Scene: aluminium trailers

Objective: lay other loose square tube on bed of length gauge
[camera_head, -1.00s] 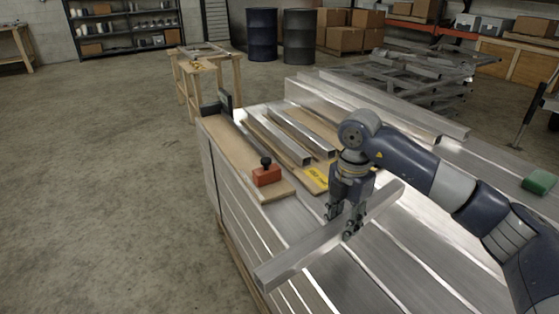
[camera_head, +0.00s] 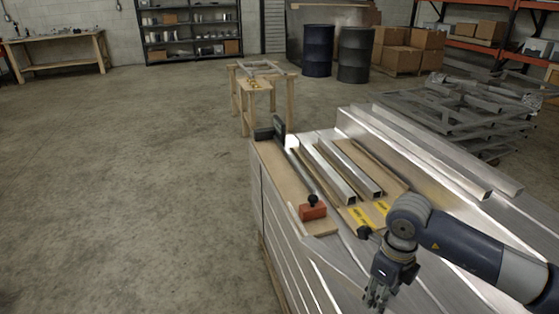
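The length gauge is a wooden board (camera_head: 277,172) with a black end stop (camera_head: 279,126) at its far end. An orange block with a black knob (camera_head: 312,211) sits at its near end. A dark grey strip (camera_head: 302,172), which looks like a square tube, runs between stop and block along the board's right side. Two square tubes (camera_head: 326,170) (camera_head: 358,168) lie side by side on a brown board to its right. My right gripper (camera_head: 376,301) points down over the deck near the bottom edge, apart from the gauge. Its fingertips are small and I see no tube clearly between them. My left gripper is not in view.
Yellow labels (camera_head: 363,217) mark the near end of the brown board. Long aluminium profiles (camera_head: 430,150) lie along the deck's right side. A wooden trestle (camera_head: 257,91) stands beyond the deck. The floor to the left is clear.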

